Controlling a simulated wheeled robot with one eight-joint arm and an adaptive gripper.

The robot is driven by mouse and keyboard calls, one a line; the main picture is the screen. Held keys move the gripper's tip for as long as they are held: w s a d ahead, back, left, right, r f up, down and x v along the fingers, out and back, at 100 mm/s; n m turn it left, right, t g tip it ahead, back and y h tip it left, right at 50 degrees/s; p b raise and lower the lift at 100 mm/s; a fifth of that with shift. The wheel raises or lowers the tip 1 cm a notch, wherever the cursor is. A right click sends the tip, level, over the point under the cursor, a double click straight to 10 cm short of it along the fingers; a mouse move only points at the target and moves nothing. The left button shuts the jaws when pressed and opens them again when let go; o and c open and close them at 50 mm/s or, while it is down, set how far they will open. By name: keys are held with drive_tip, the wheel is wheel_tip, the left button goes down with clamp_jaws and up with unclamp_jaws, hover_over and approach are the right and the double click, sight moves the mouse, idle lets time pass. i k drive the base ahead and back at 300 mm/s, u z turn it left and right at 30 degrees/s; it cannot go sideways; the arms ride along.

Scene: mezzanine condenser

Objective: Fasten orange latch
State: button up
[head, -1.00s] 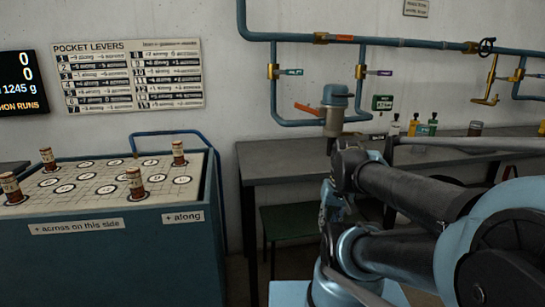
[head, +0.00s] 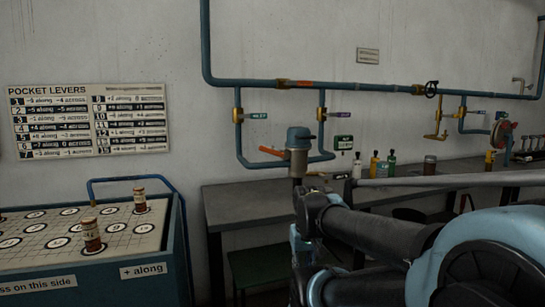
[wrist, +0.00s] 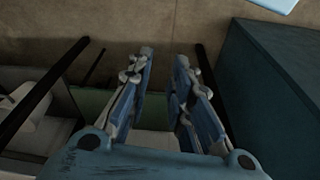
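In the head view my arm covers the right foreground, and I cannot make out the fingers there. The lever does not show in the wrist view.
A dark workbench (head: 245,207) stands below the piping, with several bottles (head: 375,165) on it. A green stool (head: 258,270) is under it. A teal cabinet (head: 115,275) with capped pegs stands left. Blue pipes (head: 365,88) run along the wall.

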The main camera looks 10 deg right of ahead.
sight(267, 149)
drive_tip(key=z, duration=0.9)
drive_tip(key=k, duration=1.65)
drive_tip(key=u, duration=0.7)
drive_tip(key=i, duration=1)
drive_tip(key=z, duration=0.05)
